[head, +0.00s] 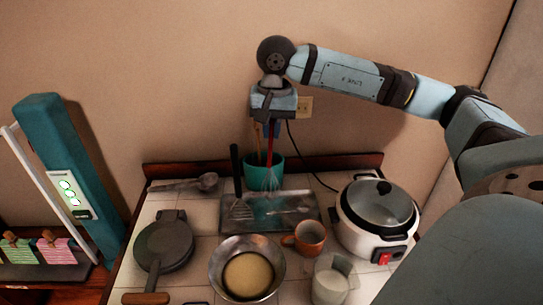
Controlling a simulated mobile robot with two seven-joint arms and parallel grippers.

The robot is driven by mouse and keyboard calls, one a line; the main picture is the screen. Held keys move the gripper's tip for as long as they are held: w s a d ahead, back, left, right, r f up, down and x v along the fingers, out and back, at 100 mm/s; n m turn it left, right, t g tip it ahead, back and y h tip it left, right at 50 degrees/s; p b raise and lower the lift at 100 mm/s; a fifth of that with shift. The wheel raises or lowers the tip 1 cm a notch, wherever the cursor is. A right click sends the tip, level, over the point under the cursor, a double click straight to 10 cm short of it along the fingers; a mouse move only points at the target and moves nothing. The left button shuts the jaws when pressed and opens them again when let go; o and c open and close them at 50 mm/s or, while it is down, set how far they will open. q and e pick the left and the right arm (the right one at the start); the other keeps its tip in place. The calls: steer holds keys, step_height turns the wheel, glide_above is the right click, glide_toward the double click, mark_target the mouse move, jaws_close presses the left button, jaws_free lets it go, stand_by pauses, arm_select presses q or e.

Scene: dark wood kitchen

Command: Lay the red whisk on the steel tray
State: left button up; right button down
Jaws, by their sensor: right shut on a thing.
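The red whisk (270,153) hangs upright with its wire end down. My right gripper (270,117) is shut on the top of its red handle. A black-handled spatula (237,172) and a spoon-like utensil (288,210) are at the tray. My left gripper is out of view.
A rice cooker (352,226) stands right of the tray. A brown mug (309,238), a steel bowl (219,279) and a clear glass (329,287) stand in front.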

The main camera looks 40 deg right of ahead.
mark_target(271, 167)
step_height(271, 167, down, 8)
steer(key=shift+f+p, duration=0.2)
steer(key=shift+p, duration=0.2)
steer(key=shift+f, duration=0.2)
steer(key=c, duration=1.2)
jaws_free()
